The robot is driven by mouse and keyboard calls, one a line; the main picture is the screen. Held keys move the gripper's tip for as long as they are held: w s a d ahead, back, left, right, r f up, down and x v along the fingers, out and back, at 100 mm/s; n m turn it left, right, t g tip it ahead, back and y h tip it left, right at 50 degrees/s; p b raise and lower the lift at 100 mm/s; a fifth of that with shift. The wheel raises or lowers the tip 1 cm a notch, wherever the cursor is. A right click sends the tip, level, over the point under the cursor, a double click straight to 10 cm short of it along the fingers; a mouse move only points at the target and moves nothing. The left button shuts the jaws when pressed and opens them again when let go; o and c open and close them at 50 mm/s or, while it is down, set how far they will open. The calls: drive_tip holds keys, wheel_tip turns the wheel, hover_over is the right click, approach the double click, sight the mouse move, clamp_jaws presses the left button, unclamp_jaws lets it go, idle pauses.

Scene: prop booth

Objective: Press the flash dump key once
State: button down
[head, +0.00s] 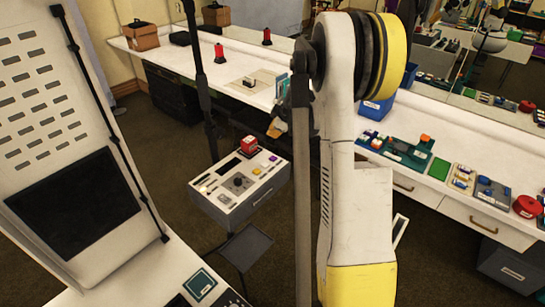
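A grey control box (226,212) stands on a stand left of my arm. Its sloping top carries a red block-like part (249,145) at the back, a purple key (272,158), a yellow key (256,170), a dark knob (239,182) and small pale controls at the left. Labels are too small to read, so I cannot tell which one is the flash dump key. My white and yellow arm fills the middle right of the view, just right of the box. My gripper cannot be made out.
A tall white booth panel with a dark screen (75,217) stands at the left. A dark post (200,85) rises behind the box. A long white counter (150,47) runs behind, with small devices and a red roll (526,207) at right. Dark floor lies between.

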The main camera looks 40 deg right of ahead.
drive_tip(key=b, duration=0.6)
approach(270, 154)
drive_tip(key=shift+w+r+x, duration=0.1)
drive_tip(key=shift+w+x, duration=0.05)
drive_tip(key=shift+x, duration=1.15)
drive_tip(key=shift+w+r+x, duration=0.15)
drive_tip(key=shift+w+x, duration=0.05)
drive_tip(key=shift+x, duration=1.05)
drive_tip(key=shift+f, duration=0.15)
drive_tip(key=shift+f+b, duration=0.3)
drive_tip(key=shift+b, duration=0.05)
drive_tip(key=shift+f+b, duration=0.45)
drive_tip(key=shift+r, duration=0.1)
drive_tip(key=shift+r+p, duration=0.45)
drive_tip(key=shift+r, duration=0.35)
